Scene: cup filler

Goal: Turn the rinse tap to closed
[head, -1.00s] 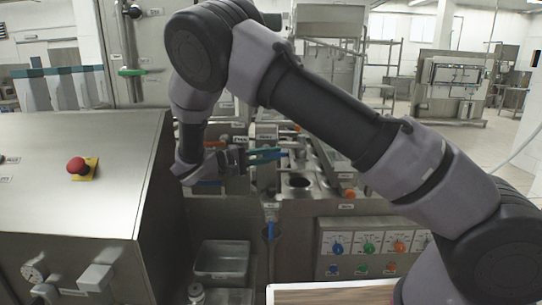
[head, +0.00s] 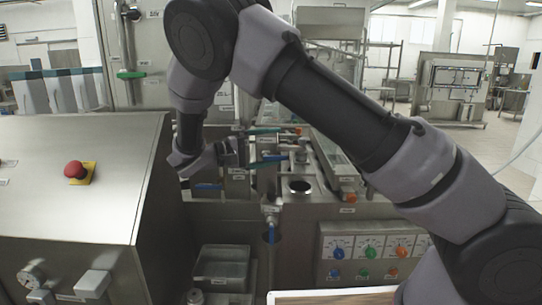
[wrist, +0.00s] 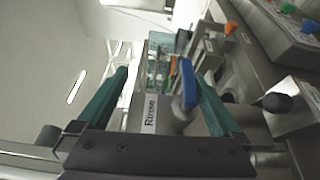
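The rinse tap shows in the wrist view as a blue handle (wrist: 188,84) on a rounded grey body, beside an upright white label (wrist: 150,113) reading "Rinse". My gripper (wrist: 161,76) is open, with one teal finger on each side of the tap and label. The blue handle stands nearer the right finger; I see no clear contact. In the head view my gripper (head: 282,145) points right over the metal machine, its two teal fingers spread apart.
A blue lever (head: 208,186) lies below my gripper in the head view. A panel of coloured knobs (head: 368,246) is at lower right. A steel cabinet with a red button (head: 75,169) stands at left. A black knob (wrist: 278,102) is right of the right finger.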

